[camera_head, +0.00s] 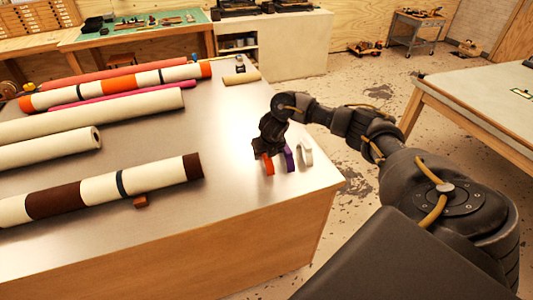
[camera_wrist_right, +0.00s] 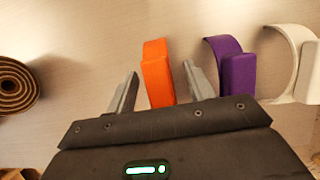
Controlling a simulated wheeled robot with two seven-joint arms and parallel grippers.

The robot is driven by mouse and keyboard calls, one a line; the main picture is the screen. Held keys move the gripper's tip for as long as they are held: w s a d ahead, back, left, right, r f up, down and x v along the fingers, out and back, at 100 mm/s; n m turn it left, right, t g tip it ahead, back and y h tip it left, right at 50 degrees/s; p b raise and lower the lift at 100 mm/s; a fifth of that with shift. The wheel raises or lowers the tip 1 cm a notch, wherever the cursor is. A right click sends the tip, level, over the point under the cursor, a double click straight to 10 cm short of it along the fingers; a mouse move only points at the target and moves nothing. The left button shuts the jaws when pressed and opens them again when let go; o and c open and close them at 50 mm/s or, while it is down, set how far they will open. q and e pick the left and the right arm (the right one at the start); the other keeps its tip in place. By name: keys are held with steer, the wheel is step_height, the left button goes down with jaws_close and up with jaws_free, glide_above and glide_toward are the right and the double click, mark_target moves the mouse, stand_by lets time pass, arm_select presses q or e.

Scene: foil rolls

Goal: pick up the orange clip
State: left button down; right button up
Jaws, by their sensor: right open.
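The orange clip (camera_head: 267,165) stands on the metal-topped table near its right front edge. It also shows in the right wrist view (camera_wrist_right: 157,75), ahead of my right gripper. My right gripper (camera_wrist_right: 161,70) is open, with one finger to the left of the orange clip and one to its right. There are small gaps on both sides, and the jaws are empty. In the head view my right gripper (camera_head: 268,148) partly covers the clip from above. My left gripper is not in view.
A purple clip (camera_head: 290,158) and a white clip (camera_head: 306,154) stand in a row just right of the orange one. The purple one is close to my right finger. A striped roll (camera_head: 100,190) and several other rolls lie to the left. A second table (camera_head: 480,105) is at the right.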

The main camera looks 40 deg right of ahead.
steer(key=shift+w+f, duration=0.15)
steer(key=shift+f, duration=0.3)
steer(key=shift+r, duration=0.1)
steer(key=shift+c, duration=0.2)
steer(key=c, duration=1)
steer(key=shift+r, duration=0.1)
